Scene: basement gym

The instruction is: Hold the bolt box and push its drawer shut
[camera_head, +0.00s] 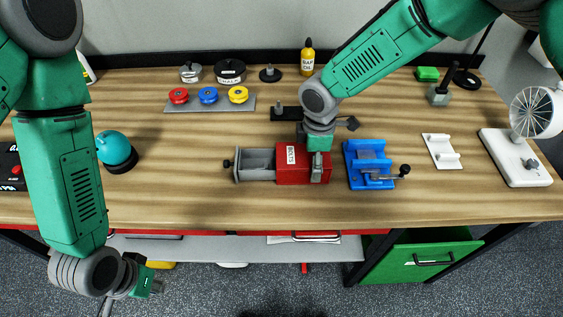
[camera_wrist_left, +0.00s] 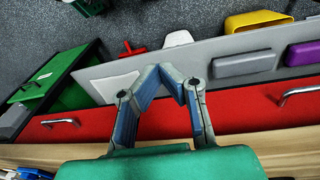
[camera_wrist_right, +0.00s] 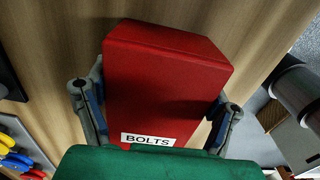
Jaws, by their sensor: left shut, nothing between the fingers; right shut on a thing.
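The red bolt box (camera_head: 291,178) stands on the bench in front of me, labelled BOLTS. Its grey drawer (camera_head: 256,158) sticks out to the left, with a dark knob at its left end. My right gripper (camera_head: 317,168) comes down over the box from above and is shut on it. In the right wrist view the box (camera_wrist_right: 165,75) fills the space between the two fingers; the drawer does not show there. My left gripper (camera_head: 150,284) is low at the left, in front of the bench edge and away from the box. The left wrist view shows its empty fingers (camera_wrist_left: 172,72) with their tips together.
A blue vise (camera_head: 367,163) stands close to the right of the box. A teal round object (camera_head: 115,149) is at the left. A plate with red, blue and yellow knobs (camera_head: 208,105) lies behind. The bench left of the drawer is clear. An open green drawer (camera_head: 415,262) is below.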

